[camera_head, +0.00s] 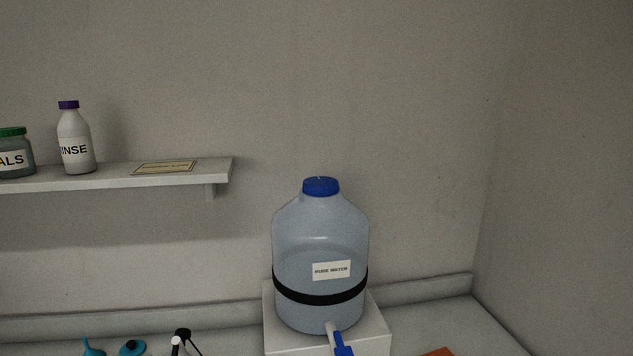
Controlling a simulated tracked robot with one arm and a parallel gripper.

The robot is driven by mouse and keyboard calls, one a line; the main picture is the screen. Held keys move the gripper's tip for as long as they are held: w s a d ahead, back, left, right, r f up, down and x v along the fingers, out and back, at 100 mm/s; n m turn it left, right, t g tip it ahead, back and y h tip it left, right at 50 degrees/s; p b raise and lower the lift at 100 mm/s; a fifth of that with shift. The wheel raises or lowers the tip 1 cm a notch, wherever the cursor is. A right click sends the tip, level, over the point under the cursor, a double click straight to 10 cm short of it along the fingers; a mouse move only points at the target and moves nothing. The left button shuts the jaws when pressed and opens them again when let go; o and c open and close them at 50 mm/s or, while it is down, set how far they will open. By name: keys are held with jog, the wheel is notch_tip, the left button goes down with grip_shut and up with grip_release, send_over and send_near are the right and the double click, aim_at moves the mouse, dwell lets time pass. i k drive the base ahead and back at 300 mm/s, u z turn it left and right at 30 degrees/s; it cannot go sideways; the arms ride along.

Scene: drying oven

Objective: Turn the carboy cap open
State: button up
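A translucent blue-grey carboy (320,240) labelled "PURE WATER" stands upright right of centre, with a black band around its lower part. Its blue cap (321,186) sits on the neck at the top. A spigot with a blue handle (342,350) shows at its base, cut by the bottom edge. My gripper is not in view.
The carboy stands on a white block (372,334) on the counter, near the back wall. A wall shelf (215,172) at left holds a "RINSE" bottle (75,138), a green-lidded jar (14,155) and a flat card (165,167). Small blue and black items (132,348) lie lower left. Space above the cap is clear.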

aim_at(318, 186)
jog(key=i, duration=0.9)
jog(key=z, duration=0.05)
